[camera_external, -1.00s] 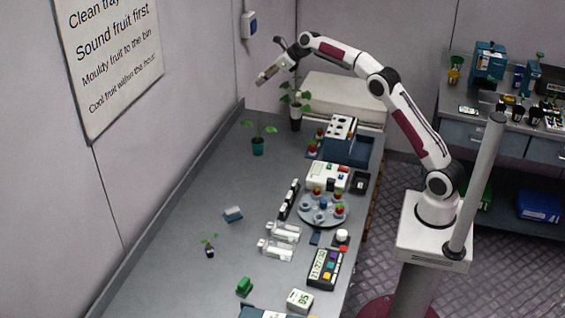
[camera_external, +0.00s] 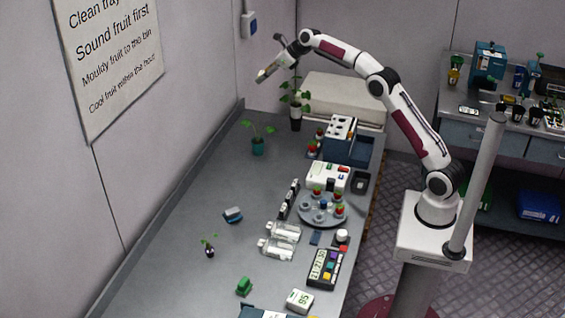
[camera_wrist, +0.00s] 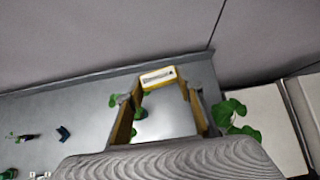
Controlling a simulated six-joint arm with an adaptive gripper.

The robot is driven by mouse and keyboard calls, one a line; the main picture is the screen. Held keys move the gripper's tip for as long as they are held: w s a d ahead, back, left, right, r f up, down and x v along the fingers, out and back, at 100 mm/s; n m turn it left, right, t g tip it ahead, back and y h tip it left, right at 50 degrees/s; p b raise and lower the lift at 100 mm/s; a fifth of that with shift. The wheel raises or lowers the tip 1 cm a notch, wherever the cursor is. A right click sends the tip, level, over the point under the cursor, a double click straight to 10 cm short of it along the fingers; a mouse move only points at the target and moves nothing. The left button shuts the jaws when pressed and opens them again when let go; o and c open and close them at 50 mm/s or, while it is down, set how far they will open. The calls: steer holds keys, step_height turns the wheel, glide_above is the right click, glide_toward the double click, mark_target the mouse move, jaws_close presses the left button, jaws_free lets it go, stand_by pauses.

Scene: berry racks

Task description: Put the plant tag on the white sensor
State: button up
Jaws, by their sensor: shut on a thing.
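My gripper (camera_external: 268,71) is raised in the air near the back wall, above the far left of the bench. In the wrist view its two fingers (camera_wrist: 162,103) are shut on the plant tag (camera_wrist: 158,77), a small yellow-edged piece with a white face and a dark line. The tag shows only as a small pale tip in the external view (camera_external: 262,76). A white box with a number display (camera_external: 299,300), at the near end of the bench, may be the white sensor; I cannot tell for sure. My gripper is far from it.
Potted plants stand on the bench (camera_external: 185,245), one at the left (camera_external: 257,146) and a taller one at the back (camera_external: 296,115). A round grey tray (camera_external: 322,219), clear bottles (camera_external: 278,249) and a keypad device (camera_external: 324,268) crowd the right side. The left middle is mostly clear.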

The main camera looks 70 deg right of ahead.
steer(key=w+a+r+n+y, duration=0.1)
steer(key=a+n, duration=0.1)
steer(key=a, duration=1.1)
steer(key=w+a+r+n+y, duration=0.1)
steer(key=w+a+n+y, duration=0.1)
steer(key=a, duration=1.1)
steer(key=s+a+f+n+g+y, duration=0.15)
steer(key=s+a, duration=0.25)
steer(key=a, duration=1)
steer(key=s+a+n+g+y, duration=0.15)
steer(key=s+a, duration=0.25)
steer(key=a, duration=0.9)
steer(key=s+a+f+n+g+y, duration=0.1)
steer(key=s+a+f+n, duration=0.15)
steer(key=s+a, duration=0.75)
steer(key=s+a+f+n+g+y, duration=0.1)
steer(key=s+a+f+n, duration=0.15)
steer(key=s+a, duration=0.75)
steer(key=s+a+f+n+g, duration=0.1)
steer(key=s+a+f+n, duration=0.1)
steer(key=s, duration=0.5)
steer(key=s+a+f+n+g, duration=0.1)
steer(key=s+a+f+n, duration=0.1)
steer(key=s+f, duration=0.5)
steer(key=shift+a+g+y, duration=0.4)
steer(key=shift+a, duration=0.5)
